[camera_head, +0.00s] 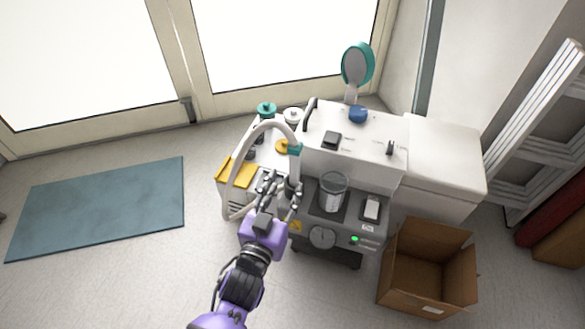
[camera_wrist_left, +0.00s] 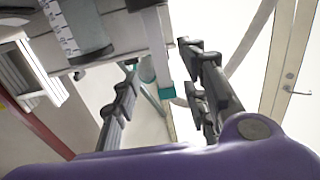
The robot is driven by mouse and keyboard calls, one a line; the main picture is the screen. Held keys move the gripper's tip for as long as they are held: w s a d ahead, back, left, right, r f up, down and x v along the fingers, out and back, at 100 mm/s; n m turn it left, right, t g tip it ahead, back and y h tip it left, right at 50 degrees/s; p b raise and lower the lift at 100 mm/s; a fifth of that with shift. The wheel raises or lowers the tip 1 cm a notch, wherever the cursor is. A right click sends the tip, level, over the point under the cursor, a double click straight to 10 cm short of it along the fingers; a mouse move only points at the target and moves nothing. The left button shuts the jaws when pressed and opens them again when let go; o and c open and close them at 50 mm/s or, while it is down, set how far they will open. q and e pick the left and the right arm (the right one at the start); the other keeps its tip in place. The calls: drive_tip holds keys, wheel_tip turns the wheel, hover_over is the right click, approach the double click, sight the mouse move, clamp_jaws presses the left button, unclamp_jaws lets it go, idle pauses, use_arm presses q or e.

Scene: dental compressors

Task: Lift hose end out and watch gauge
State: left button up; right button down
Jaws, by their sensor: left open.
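A pale grey hose (camera_head: 237,163) arches up from the left side of the grey machine and comes down at a teal collar (camera_head: 294,149). Its grey end piece (camera_head: 295,170) hangs below the collar, left of a clear cup (camera_head: 332,192). My left gripper (camera_head: 281,186) is open around or close beside this end piece. In the left wrist view the end piece (camera_wrist_left: 156,45) and the teal collar (camera_wrist_left: 166,92) show between the spread fingers; contact cannot be told. A round dial (camera_head: 322,237) is on the machine's front; its reading is too small to tell. My right gripper is not in view.
The graduated cup (camera_wrist_left: 77,28) is close to the fingers in the left wrist view. A round teal-rimmed head (camera_head: 357,65) stands on a stalk behind. An open cardboard box (camera_head: 428,268) is at the right. Floor around the blue mat (camera_head: 105,207) is free.

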sight(293, 166)
use_arm(q)
drive_tip(key=shift+w+d+r, duration=0.55)
drive_tip(key=shift+w+r, duration=0.1)
drive_tip(key=shift+w, duration=0.2)
drive_tip(key=b+x, duration=0.1)
drive_tip(key=x, duration=0.1)
drive_tip(key=b+x, duration=0.1)
drive_tip(key=x, duration=0.1)
drive_tip(key=b+x, duration=0.1)
drive_tip(key=x, duration=0.1)
drive_tip(key=shift+w+a+f, duration=0.25)
drive_tip(key=shift+f, duration=0.05)
drive_tip(key=shift+w+d, duration=0.1)
drive_tip(key=shift+w, duration=0.1)
drive_tip(key=shift+r, duration=0.1)
clamp_jaws()
